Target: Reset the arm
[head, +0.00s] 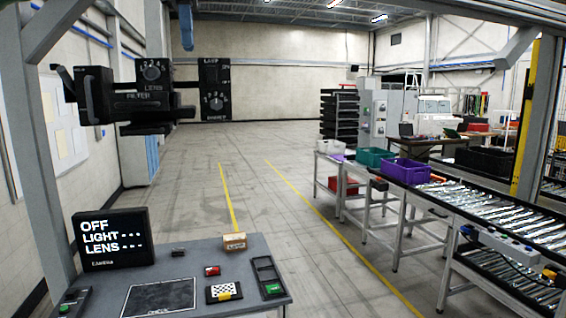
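I cannot make out either of my arms or grippers in the head view. A black fixture with dials marked lens and filter (125,103) hangs at the upper left, with a lamp panel (215,88) to its right. Below it a grey table (205,262) stands at the lower left. A black display (113,238) on it reads "OFF LIGHT--- LENS---". A dark square plate (160,297) lies at the table's front.
The table also holds a cardboard box (234,242), a red item (212,270), a checkered card (223,292) and a black tray (266,276). The floor between is clear.

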